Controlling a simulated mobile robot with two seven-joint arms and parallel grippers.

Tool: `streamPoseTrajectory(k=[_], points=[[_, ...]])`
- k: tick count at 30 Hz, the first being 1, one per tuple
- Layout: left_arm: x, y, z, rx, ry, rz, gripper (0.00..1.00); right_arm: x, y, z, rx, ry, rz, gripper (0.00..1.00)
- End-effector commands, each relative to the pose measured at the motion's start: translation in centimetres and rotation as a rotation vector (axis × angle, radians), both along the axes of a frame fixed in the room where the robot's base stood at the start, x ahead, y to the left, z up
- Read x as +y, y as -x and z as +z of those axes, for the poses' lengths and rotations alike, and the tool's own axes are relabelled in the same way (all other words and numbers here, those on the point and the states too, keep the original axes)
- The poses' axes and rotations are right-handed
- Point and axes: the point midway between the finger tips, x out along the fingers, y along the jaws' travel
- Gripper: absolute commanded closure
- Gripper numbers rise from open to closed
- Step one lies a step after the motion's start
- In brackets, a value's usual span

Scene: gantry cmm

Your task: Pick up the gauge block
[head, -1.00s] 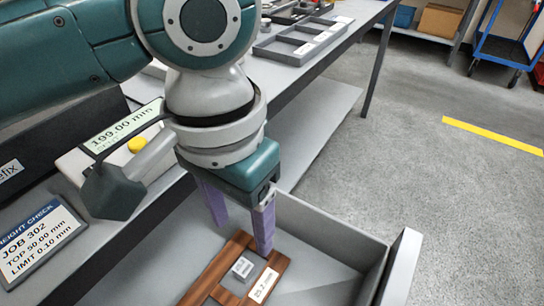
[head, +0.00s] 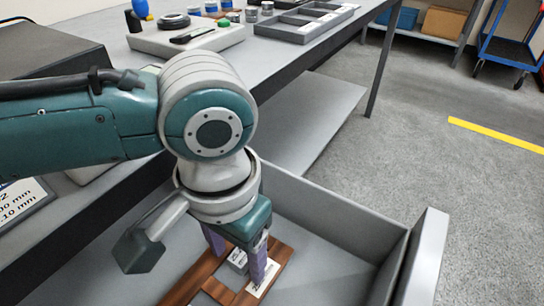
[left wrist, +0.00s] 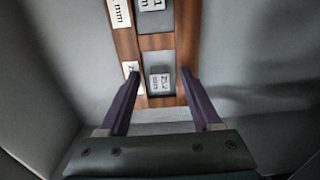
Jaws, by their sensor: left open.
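A small grey gauge block (head: 238,261) with dark printing sits in a compartment of a brown wooden rack (head: 205,272), inside an open grey drawer (head: 330,240). My left gripper (head: 238,266) points down over the rack, open, with one purple finger on each side of the block in the picture. In the left wrist view the block (left wrist: 160,83) shows between the two open fingers (left wrist: 160,72), with gaps on both sides. I cannot tell how far the fingertips are above the rack. My right gripper is not in view.
Another grey block (left wrist: 151,5) sits in a farther compartment of the rack, with white labels (left wrist: 120,12) beside it. The drawer's walls (head: 330,205) surround the rack. A grey bench (head: 275,75) with trays (head: 312,20) lies behind my arm.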

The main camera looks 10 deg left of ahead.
Motion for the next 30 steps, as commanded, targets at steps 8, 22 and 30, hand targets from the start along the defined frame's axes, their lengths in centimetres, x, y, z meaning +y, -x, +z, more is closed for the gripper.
streamPoseTrajectory(k=[8,22,30], points=[[-0.01,0.00,0.09,0.000,0.000,0.000,0.48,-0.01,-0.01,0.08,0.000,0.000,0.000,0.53],[0.00,0.00,0.10,0.000,0.000,0.000,1.00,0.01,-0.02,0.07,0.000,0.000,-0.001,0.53],[0.01,0.00,0.10,0.000,0.000,0.000,1.00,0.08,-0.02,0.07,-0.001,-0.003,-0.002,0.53]])
